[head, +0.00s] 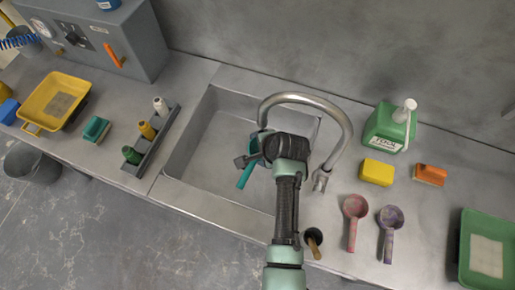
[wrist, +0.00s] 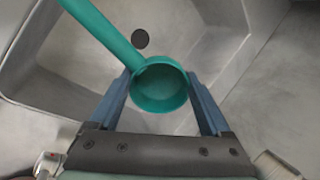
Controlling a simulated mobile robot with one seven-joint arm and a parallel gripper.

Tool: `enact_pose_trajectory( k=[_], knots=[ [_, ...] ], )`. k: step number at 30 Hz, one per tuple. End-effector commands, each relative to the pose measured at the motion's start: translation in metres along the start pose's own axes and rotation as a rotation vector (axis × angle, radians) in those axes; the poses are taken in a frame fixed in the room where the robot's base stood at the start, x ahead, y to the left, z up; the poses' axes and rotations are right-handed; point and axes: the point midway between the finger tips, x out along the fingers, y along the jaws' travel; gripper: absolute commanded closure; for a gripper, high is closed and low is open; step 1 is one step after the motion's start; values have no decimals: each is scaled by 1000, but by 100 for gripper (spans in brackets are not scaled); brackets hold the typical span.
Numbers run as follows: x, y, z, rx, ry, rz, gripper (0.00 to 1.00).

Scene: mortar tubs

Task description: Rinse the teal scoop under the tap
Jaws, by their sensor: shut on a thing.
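The teal scoop (wrist: 160,88) is between the two blue fingers of my gripper (wrist: 165,85) in the wrist view. The fingers are shut on its round bowl, and its handle reaches to the upper left. In the head view, my gripper (head: 262,148) is over the sink (head: 195,140), and the scoop's handle (head: 246,175) shows below it; the rest of the scoop is mostly hidden by my gripper. The curved metal tap (head: 328,104) arches over the sink beside my gripper. I cannot tell whether water runs.
Right of the sink are a green bottle (head: 388,128), a yellow sponge (head: 377,172), an orange brush (head: 430,174), a pink scoop (head: 354,210), a purple scoop (head: 391,218) and a green tray (head: 468,245). A bottle rack (head: 150,145) and yellow tray (head: 38,98) stand left.

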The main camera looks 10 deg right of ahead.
Motion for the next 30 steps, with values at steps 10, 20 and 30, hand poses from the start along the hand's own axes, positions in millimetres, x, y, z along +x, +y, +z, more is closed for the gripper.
enact_pose_trajectory(
  k=[10,20,30],
  knots=[
    [-14,20,-5,3,0,0,80],
    [-27,43,-10,3,-1,0,80],
    [-38,64,-16,2,1,-2,80]
  ],
)
